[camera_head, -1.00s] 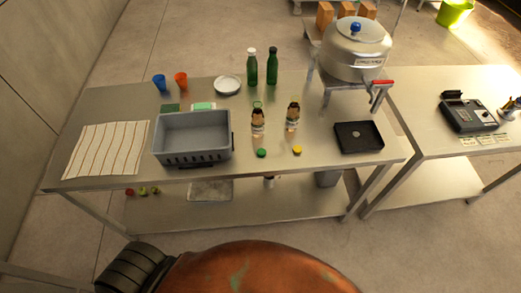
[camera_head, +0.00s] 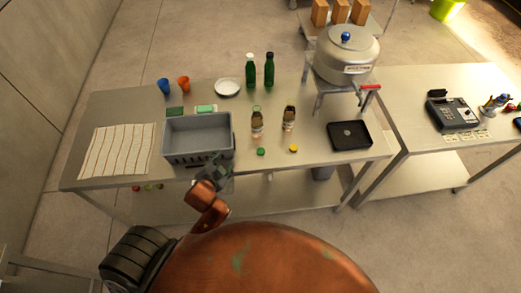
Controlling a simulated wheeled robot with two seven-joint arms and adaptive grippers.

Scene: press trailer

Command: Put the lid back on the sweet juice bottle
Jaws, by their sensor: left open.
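Two small clear bottles with brown labels stand uncapped near the middle of the steel table (camera_head: 310,157): the left bottle (camera_head: 257,123) and the right bottle (camera_head: 289,118). I cannot read which one holds the sweet juice. A green lid (camera_head: 261,152) lies in front of the left bottle, and a yellow lid (camera_head: 293,149) lies in front of the right bottle. My left gripper (camera_head: 217,172) is open and empty at the table's front edge, by the grey crate's right front corner and left of the green lid. My right gripper is out of view.
A grey crate (camera_head: 196,157) stands left of the bottles, with a striped cloth (camera_head: 116,151) beyond it. A black tray (camera_head: 350,135) lies to the right. Two green bottles (camera_head: 250,72), a white plate (camera_head: 228,87) and a steel tank (camera_head: 346,55) stand behind.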

